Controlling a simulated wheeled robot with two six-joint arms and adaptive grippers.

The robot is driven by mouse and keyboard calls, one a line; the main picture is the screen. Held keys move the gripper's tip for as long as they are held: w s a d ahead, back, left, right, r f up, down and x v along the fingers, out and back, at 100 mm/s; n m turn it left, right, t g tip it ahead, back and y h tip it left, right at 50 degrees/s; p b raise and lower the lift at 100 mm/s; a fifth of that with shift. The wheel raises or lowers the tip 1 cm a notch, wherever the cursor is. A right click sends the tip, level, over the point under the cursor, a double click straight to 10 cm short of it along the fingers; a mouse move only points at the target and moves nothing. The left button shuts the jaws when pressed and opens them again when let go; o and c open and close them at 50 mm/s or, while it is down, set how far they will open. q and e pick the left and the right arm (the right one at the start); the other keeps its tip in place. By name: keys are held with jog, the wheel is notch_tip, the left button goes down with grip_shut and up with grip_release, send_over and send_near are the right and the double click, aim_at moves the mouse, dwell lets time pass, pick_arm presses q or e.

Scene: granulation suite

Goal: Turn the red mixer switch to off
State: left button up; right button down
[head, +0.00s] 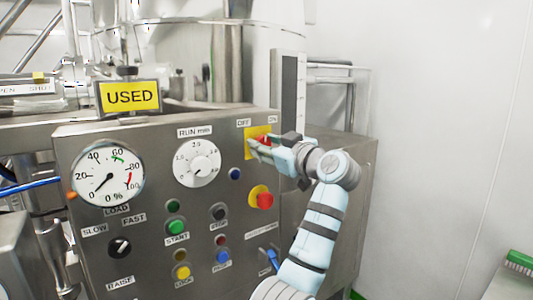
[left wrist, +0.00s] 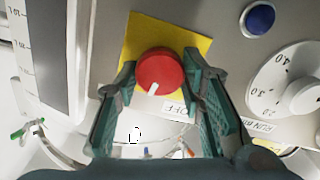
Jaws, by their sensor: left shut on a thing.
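The red mixer switch (left wrist: 160,72) is a round knob on a yellow square plate (left wrist: 135,30). In the left wrist view, upside down to the panel, its white mark points down and slightly left, away from the OFF label (left wrist: 173,108). My left gripper (left wrist: 160,74) is shut on the knob, one finger at each side. In the head view the left gripper (head: 263,145) reaches the yellow plate (head: 250,139) from the right and hides most of the switch (head: 263,140). The ON label (head: 272,119) stands above it to the right. My right gripper is out of view.
Below the switch, a red emergency button (head: 265,200) sticks out near my arm. The RUN min dial (head: 198,164) and a blue button (head: 234,174) lie to the left. A USED sign (head: 131,96) stands on the panel's top. Bare wall is on the right.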

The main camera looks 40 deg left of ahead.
pick_arm(q)
jog(key=n+b, duration=0.3)
jog(key=n, duration=0.7)
jog(key=shift+n, duration=0.4)
jog(key=o, duration=1)
jog(key=shift+a, duration=0.1)
jog(key=shift+o, duration=0.7)
jog(key=v, duration=1.1)
jog(key=shift+d, duration=0.4)
